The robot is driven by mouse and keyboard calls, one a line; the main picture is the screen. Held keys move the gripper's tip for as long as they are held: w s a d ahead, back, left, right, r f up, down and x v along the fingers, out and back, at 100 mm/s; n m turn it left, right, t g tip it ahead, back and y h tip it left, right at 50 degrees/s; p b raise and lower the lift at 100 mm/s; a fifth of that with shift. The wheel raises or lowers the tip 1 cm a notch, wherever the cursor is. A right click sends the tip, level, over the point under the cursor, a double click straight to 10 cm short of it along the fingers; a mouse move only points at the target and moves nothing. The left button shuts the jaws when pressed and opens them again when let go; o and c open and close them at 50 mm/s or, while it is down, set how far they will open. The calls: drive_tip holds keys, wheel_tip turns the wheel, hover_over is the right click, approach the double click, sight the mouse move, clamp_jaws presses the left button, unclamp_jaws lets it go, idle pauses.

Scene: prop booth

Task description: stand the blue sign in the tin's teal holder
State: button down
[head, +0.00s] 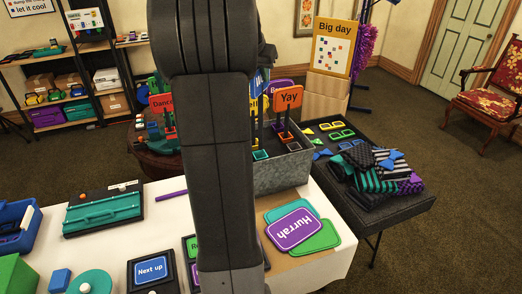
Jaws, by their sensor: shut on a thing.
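The grey metal tin (284,174) stands at the back edge of the white table, partly behind my arm. In it, a teal holder (260,155) shows at the front, with nothing seen standing in it. An orange "Yay" sign (288,98) stands upright on a dark stem in the tin. Part of a blue sign (257,84) shows just right of my arm, above the tin; its left side and lower part are hidden. My gripper is hidden behind my arm, so I cannot see its hold on anything.
A purple "Hurrah" sign (294,230) lies on green ones at the table's right. A "Next up" sign (151,270) lies in front. A dark table (392,205) with striped cloths is at the right. An orange sign (161,103) stands behind, left of my arm.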

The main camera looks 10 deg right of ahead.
sight(260, 97)
drive_tip(key=shift+s+f+p, duration=0.1)
drive_tip(key=shift+f+p, duration=0.25)
drive_tip(key=shift+f, duration=4.55)
drive_tip(key=shift+f+b, duration=0.3)
drive_tip(key=shift+b, duration=0.1)
drive_tip(key=c, duration=1.5)
unclamp_jaws()
drive_tip(key=shift+r, duration=0.1)
drive_tip(key=shift+r+p, duration=0.55)
drive_tip(key=b+v, duration=0.1)
drive_tip(key=v, duration=1)
drive_tip(key=shift+s+a+r, duration=0.15)
drive_tip(key=shift+s+r, duration=0.05)
drive_tip(key=shift+r, duration=0.05)
